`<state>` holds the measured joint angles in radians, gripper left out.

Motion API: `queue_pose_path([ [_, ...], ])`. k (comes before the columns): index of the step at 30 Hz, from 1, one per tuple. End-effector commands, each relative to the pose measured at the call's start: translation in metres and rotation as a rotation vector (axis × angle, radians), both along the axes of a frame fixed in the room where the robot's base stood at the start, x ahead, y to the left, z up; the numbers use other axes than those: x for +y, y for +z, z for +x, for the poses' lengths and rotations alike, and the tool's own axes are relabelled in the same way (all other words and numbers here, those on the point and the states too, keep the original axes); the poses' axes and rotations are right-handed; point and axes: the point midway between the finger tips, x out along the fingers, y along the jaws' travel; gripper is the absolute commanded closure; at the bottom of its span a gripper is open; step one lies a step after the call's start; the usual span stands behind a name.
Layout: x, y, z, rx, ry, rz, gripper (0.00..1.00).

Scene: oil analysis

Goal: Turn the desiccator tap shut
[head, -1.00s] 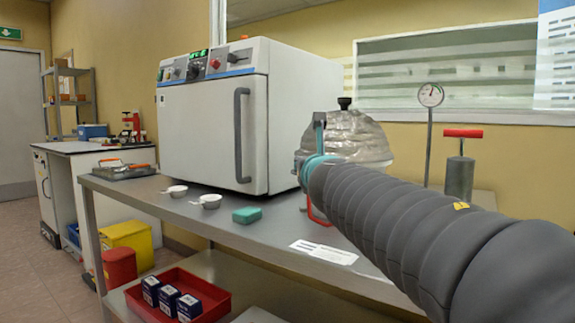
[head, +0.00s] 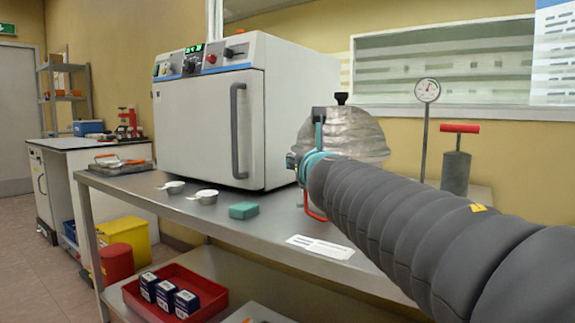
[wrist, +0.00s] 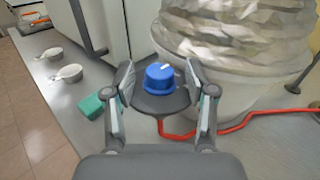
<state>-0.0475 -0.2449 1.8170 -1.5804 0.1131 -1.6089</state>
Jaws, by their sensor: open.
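The desiccator (head: 345,130) is a cloudy, crinkled dome with a black knob on top, standing on the bench right of the white oven. In the wrist view its wrapped body (wrist: 225,50) fills the upper right. The tap (wrist: 160,76) is a blue round knob with a white mark, on a dark base at the desiccator's side. My gripper (wrist: 160,80) is open, with one finger on each side of the blue tap. I cannot tell whether either finger touches it. In the head view my arm hides the tap and most of the gripper.
A red hose (wrist: 245,121) runs from below the tap along the bench. A green sponge (head: 243,210) and two white dishes (head: 204,197) lie left of my arm. The oven (head: 210,115) stands close behind. A gauge (head: 427,91) and a red-handled pump (head: 456,170) stand at right.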

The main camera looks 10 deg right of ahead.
Motion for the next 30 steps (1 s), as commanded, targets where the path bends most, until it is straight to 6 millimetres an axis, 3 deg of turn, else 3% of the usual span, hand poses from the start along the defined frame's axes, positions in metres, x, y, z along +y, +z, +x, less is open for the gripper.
queue_pose_path([
  [9, 0.004, 0.001, -0.059, -0.003, 0.0, 0.002, 0.44],
  [15, 0.005, 0.001, -0.088, -0.002, -0.001, 0.0, 0.44],
  [21, 0.006, 0.0, -0.103, -0.001, -0.001, 0.0, 0.44],
  [30, 0.006, 0.0, -0.104, 0.0, -0.001, -0.001, 0.44],
])
